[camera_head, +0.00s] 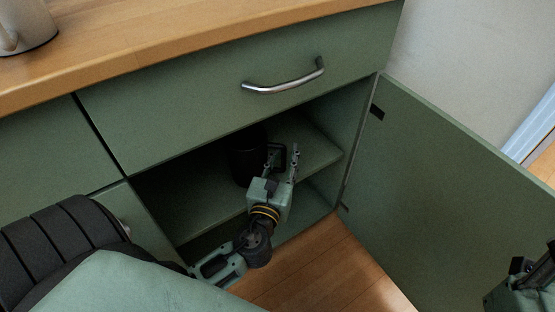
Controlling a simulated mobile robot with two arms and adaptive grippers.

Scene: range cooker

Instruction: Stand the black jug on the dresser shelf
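The black jug (246,160) stands upright, as far as I can see, on the shelf (204,207) inside the open green dresser cupboard. It is dark against the shadowed interior, and its top is hard to make out. My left gripper (284,158) reaches into the cupboard just right of the jug, on its handle side. Its fingers are apart, with the left finger close to the handle; I cannot tell whether they touch. My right gripper (532,264) shows only in part at the lower right edge, and its fingers are not clear.
The cupboard door (450,190) stands open to the right. A closed drawer with a metal handle (284,82) is above the opening. A pale metal vessel (28,28) stands on the wooden top at the far left. Wooden floor (335,268) lies below.

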